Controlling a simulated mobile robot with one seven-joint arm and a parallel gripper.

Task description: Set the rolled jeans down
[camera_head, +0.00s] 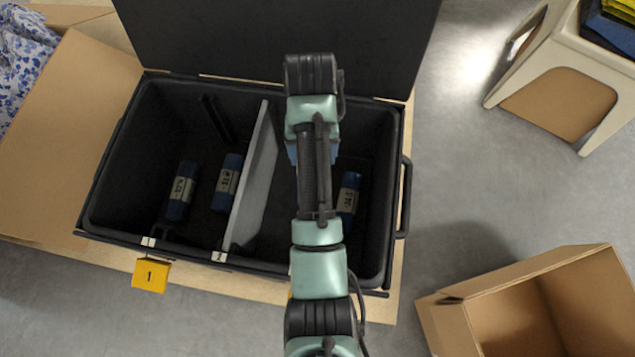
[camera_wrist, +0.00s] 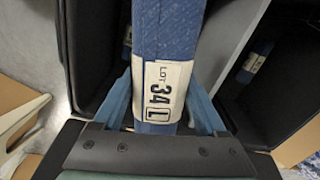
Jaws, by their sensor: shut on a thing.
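My gripper (camera_wrist: 162,108) is shut on blue rolled jeans (camera_wrist: 168,35) with a white label reading "LOT 34 L". The black crate (camera_head: 400,135) has a grey divider (camera_head: 255,175) splitting it into two compartments. My gripper is over the right compartment, near the divider, mostly hidden under my arm in the head view. A blue roll (camera_head: 348,193) lies in that compartment, its label seeming to start with 34. Two rolls, (camera_head: 180,190) and (camera_head: 228,183), lie in the left compartment. I cannot tell whether the held roll touches the crate floor.
The crate's black lid stands open at the back (camera_head: 240,40). A yellow tag marked 1 (camera_head: 150,275) hangs at the front left. An open cardboard box (camera_head: 510,290) is at lower right, a pale stool (camera_head: 570,65) at upper right. Patterned cloth (camera_head: 22,50) is at far left.

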